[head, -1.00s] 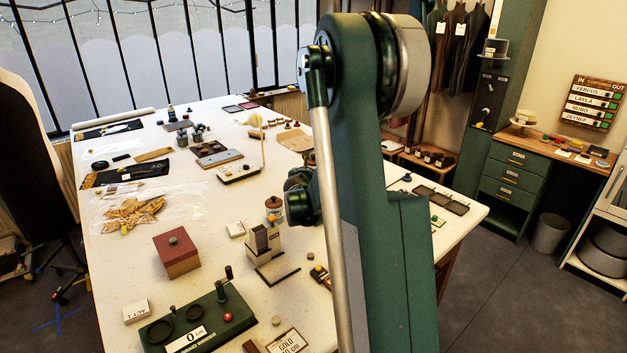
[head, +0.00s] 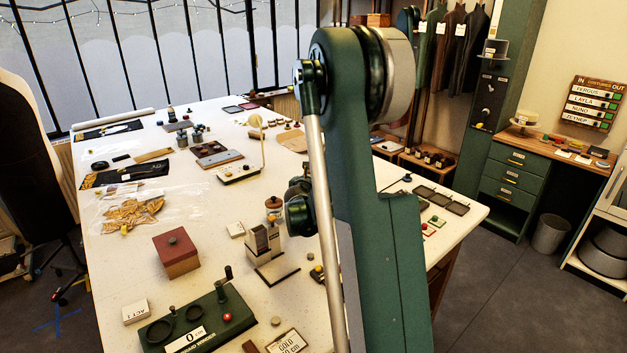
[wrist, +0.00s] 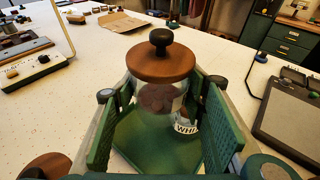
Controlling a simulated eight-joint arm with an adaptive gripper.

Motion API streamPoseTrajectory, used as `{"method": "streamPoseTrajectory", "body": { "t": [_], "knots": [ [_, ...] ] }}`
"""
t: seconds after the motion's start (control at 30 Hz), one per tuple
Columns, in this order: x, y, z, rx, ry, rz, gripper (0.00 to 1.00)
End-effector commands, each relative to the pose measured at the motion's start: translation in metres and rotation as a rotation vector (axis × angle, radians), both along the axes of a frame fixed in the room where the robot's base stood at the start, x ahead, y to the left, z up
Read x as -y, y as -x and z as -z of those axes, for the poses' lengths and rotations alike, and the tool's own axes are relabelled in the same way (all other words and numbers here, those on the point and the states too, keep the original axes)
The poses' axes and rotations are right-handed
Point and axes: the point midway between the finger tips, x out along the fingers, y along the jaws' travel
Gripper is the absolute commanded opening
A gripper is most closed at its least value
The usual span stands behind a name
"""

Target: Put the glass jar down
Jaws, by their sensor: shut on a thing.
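The glass jar (wrist: 158,101) is clear, with a round wooden lid and a dark knob. In the wrist view it is upright between the two green finger pads of my gripper (wrist: 160,118), which is shut on it. A white label reading "WHI" shows low on its right side, partly covered by the right finger. A green surface shows around the jar's lower part; I cannot tell whether the base touches anything. In the head view my arm hides the held jar and the fingertips.
Another wooden lid with a knob (head: 273,203) is close to the left of my wrist, behind a small stand (head: 263,240). A white lamp base (wrist: 35,70) lies to the left. The white table ahead is mostly clear.

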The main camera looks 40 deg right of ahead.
Motion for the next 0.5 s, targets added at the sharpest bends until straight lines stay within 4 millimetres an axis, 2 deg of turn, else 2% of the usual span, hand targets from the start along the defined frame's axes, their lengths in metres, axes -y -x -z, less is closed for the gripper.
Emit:
{"method": "streamPoseTrajectory", "body": {
  "t": [0.5],
  "knots": [
    [0.0,-0.0001,0.0098,0.0,0.0,0.0,0.18]
  ]
}}
